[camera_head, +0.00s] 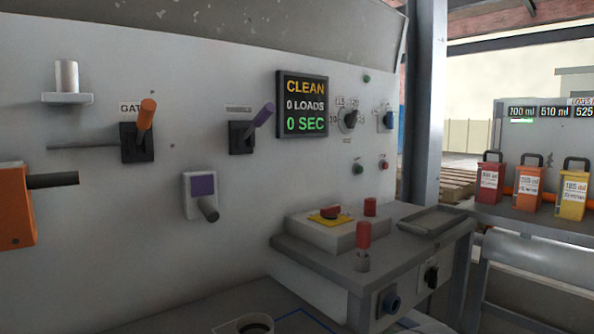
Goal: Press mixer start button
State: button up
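The grey panel (225,75) fills the left and middle of the view. A small green button (358,168) sits on its right part, with a small red button (383,165) just right of it. Another small green button (366,78) is higher up, near the panel's top right. Labels by these buttons are too small to read, so I cannot tell which one starts the mixer. The display (303,104) reads CLEAN, 0 LOADS, 0 SEC. My gripper is not in view.
A black dial (349,120) and blue knob (388,121) sit above the buttons. A ledge below carries a red knob on a yellow plate (329,218), a red-topped post (363,243) and a shallow tray (433,221). Orange (147,113) and purple (264,115) levers project at left.

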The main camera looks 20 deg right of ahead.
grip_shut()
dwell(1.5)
